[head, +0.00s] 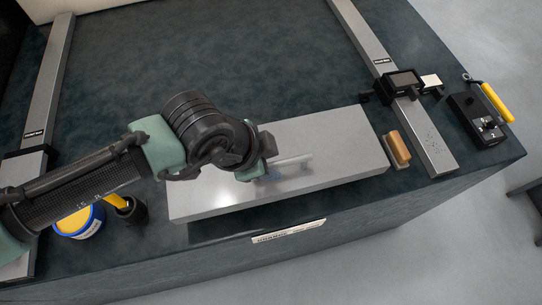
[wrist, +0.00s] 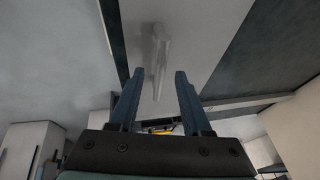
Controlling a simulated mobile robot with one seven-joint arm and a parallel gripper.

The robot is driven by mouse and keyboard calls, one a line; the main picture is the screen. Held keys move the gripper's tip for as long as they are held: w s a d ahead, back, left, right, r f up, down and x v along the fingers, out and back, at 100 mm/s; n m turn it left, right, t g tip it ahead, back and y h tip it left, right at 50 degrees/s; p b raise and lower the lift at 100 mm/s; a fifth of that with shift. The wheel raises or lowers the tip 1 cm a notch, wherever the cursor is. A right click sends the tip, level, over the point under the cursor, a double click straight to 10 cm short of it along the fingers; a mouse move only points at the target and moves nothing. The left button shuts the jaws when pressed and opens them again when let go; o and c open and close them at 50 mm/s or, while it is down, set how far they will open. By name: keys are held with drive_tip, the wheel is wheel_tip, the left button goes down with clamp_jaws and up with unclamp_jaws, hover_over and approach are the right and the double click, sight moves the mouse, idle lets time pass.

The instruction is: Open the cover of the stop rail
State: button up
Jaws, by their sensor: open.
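The cover (head: 345,150) is a long, pale grey metal panel lying flat along the front edge of the dark table. A pale bar handle (head: 296,160) stands on its top, near the middle. My gripper (head: 268,177) is low over the cover, just left of the handle, and my wrist partly hides that area. In the wrist view the open fingers (wrist: 155,82) point at the handle (wrist: 155,52), which lies ahead between the two fingertips. Nothing is held. I cannot tell whether a finger touches the handle or the cover.
A wooden-backed brush (head: 398,148) sits just right of the cover. Beyond it are a metal rail (head: 428,140) with a black device (head: 402,84), and a black control box (head: 478,120). A blue-rimmed tin (head: 80,222) stands at left. The table behind the cover is clear.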

drive_tip(key=shift+w+d+f, duration=0.1)
drive_tip(key=shift+d+f, duration=0.05)
drive_tip(key=shift+f, duration=0.2)
clamp_jaws()
idle(1.2)
